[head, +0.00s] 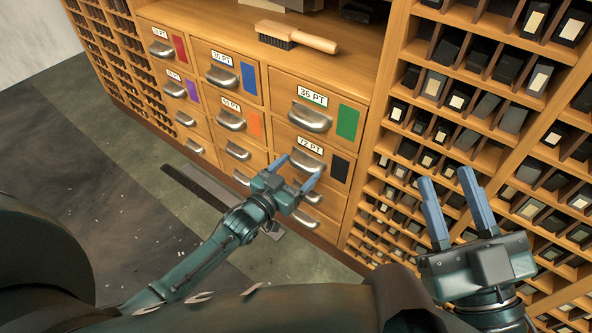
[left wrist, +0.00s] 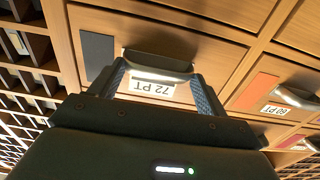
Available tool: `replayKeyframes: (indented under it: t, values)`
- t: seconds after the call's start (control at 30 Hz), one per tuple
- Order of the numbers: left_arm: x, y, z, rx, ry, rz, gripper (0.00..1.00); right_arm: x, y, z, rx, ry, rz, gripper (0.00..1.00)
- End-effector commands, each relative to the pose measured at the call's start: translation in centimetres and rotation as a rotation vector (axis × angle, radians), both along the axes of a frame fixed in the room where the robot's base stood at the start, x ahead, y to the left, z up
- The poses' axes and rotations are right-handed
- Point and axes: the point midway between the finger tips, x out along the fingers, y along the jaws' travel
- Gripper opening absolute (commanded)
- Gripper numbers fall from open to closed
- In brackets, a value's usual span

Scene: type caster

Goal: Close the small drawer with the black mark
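The small drawer with the black mark (head: 340,168) carries a "72 PT" label and a metal cup handle. It sits below the green-marked "36 PT" drawer (head: 316,108). How far it stands out from the cabinet front, if at all, I cannot tell. My left gripper (head: 297,166) is open in front of it. In the left wrist view the black-marked drawer (left wrist: 98,52) appears upside down, and its handle (left wrist: 155,66) shows between and beyond my two fingers; contact cannot be told. My right gripper (head: 447,176) is open and empty, in front of the shelves at right.
Orange-marked (head: 253,125), blue-marked (head: 249,78), red-marked (head: 180,50) and purple-marked (head: 192,90) drawers lie to the left. A brush (head: 296,37) rests on the ledge above. Pigeonhole shelves (head: 470,75) with dark blocks stand at right. Floor at left is mostly open.

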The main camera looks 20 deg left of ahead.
Motion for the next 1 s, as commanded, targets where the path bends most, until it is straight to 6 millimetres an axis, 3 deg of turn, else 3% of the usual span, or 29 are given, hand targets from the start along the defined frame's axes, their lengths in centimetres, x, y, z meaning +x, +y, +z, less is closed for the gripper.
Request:
replayKeyframes:
  t: [0.47, 0.7, 1.0]
  values:
    - [-1.0, 0.0, 0.2, -0.002, 0.000, -0.005, 0.79, 0.1, 0.0, 0.9, -0.006, -0.010, 0.004, 0.36]
    - [-5.5, 1.7, 0.4, -0.001, 0.004, -0.004, 0.79, -1.1, 0.4, -2.3, 0.012, 0.214, 0.002, 0.36]
    - [-11.0, 3.7, 0.2, -0.002, 0.003, -0.004, 0.79, -1.0, 0.0, -2.4, -0.036, 0.215, -0.030, 0.36]
